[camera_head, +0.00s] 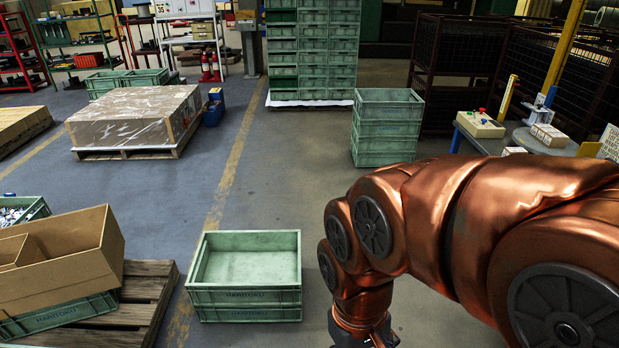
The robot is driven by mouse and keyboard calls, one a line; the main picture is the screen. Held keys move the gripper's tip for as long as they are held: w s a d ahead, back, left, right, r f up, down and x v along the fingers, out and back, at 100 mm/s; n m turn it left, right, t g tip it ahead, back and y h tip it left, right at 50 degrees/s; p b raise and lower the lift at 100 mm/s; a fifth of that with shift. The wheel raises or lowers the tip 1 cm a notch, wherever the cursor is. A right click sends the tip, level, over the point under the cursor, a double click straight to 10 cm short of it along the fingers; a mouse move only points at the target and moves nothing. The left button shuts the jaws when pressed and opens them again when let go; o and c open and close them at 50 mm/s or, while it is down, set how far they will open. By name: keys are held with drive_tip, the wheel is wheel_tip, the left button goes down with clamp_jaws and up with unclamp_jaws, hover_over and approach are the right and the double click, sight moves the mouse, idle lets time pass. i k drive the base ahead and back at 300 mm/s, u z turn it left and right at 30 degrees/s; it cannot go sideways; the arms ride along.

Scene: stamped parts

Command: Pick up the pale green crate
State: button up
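A pale green crate (246,297) stands on the floor near the middle of the view, open at the top and empty inside. It looks like the upper of two stacked crates. My gripper (380,343) is only partly in view at the bottom edge, to the right of the crate and apart from it. Its fingertips are cut off by the frame, so its opening does not show. Other pale green crates stand in a stack (387,130) behind my arm and in a tall stack (312,50) at the back.
A wooden pallet (150,290) with a cardboard box (75,270) and a tilted green crate (60,318) is at the left. A wrapped load (135,115) sits on a pallet behind. A table with a control box (479,124) is at the right. Floor behind the near crate is clear.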

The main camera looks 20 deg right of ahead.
sight(241, 268)
drive_tip(key=z, duration=0.75)
drive_tip(key=i, duration=1.4)
drive_tip(key=u, duration=2.95)
